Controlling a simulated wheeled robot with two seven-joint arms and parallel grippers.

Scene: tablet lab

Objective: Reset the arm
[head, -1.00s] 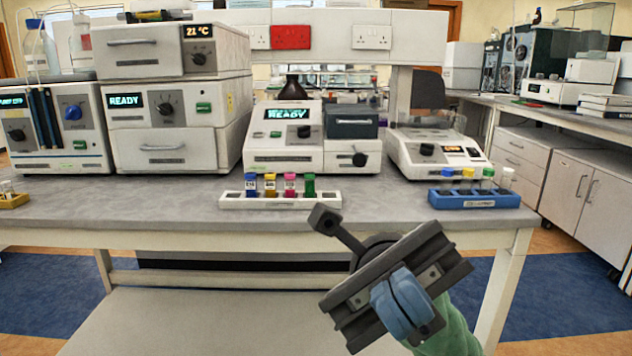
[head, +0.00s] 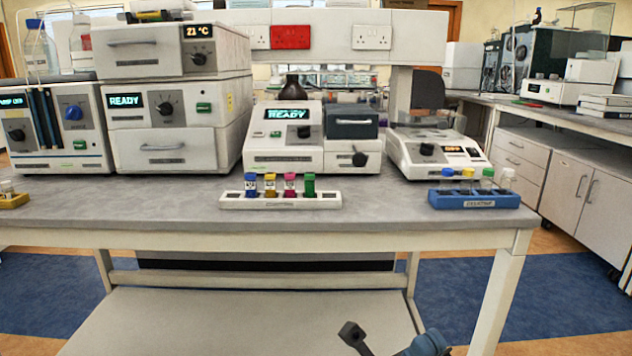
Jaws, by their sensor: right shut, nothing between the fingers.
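My right gripper (head: 351,331) shows at the bottom edge of the head view, in front of and below the bench top. Only its dark fingertip end, a thin dark piece and part of the blue wrist are in the picture; the rest is cut off by the lower edge. It is shut and holds nothing that I can see. It touches nothing visible. My left gripper is not in view.
The grey bench (head: 130,208) carries a white rack (head: 328,201) with coloured-cap tubes, a blue rack (head: 475,201) with several tubes, and lab machines behind. The bench's front edge and lower shelf (head: 200,325) lie near my right gripper.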

